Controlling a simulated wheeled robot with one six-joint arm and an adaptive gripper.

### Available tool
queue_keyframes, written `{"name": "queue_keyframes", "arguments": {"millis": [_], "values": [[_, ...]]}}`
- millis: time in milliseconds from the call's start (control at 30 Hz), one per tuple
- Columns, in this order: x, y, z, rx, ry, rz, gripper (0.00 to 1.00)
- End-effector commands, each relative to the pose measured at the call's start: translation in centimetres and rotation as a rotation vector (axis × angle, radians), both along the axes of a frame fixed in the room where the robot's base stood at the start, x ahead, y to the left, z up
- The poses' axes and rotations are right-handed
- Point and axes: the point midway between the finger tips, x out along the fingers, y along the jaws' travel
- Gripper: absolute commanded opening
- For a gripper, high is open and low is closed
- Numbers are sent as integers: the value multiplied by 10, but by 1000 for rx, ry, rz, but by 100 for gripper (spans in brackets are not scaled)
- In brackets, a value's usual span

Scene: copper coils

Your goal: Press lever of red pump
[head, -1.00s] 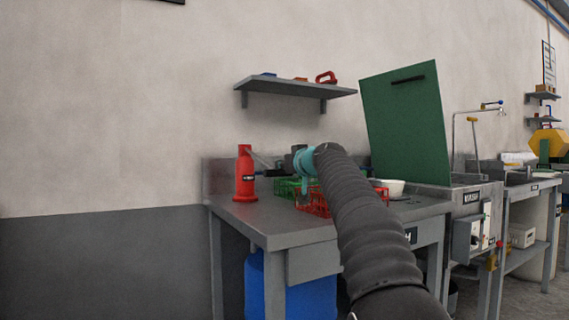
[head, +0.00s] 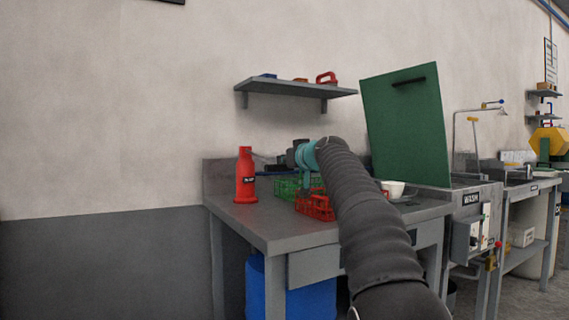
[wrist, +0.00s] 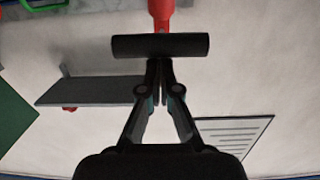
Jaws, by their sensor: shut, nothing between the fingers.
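The red pump (head: 245,182) stands upright on the left part of the metal bench. In the wrist view its red body (wrist: 161,12) shows at the top edge. The lever's black bar-shaped grip (wrist: 160,46) lies crosswise just beyond my fingertips. My gripper (wrist: 159,64) is shut and empty, its tips together at the middle of the bar. The tips look very close to the bar; I cannot tell whether they touch it. In the head view my gripper (head: 284,160) is small, dark and partly hidden by my arm, to the right of the pump.
A green crate (head: 287,187) and a red crate (head: 316,207) stand on the bench (head: 255,222) under my arm. A white bowl (head: 394,188) and a tall green panel (head: 410,125) are to the right. A wall shelf (head: 290,88) hangs above.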

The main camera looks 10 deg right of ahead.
Motion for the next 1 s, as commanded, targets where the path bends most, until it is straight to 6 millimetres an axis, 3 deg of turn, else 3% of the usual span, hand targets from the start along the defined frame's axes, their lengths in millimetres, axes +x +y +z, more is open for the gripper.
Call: {"name": "queue_keyframes", "arguments": {"millis": [33, 600, 1000], "values": [[-1, 2, 12, -1, -4, 1, 0], [-72, -20, -25, 3, -12, -2, 0], [-89, -25, -31, 2, -13, 0, 0]]}}
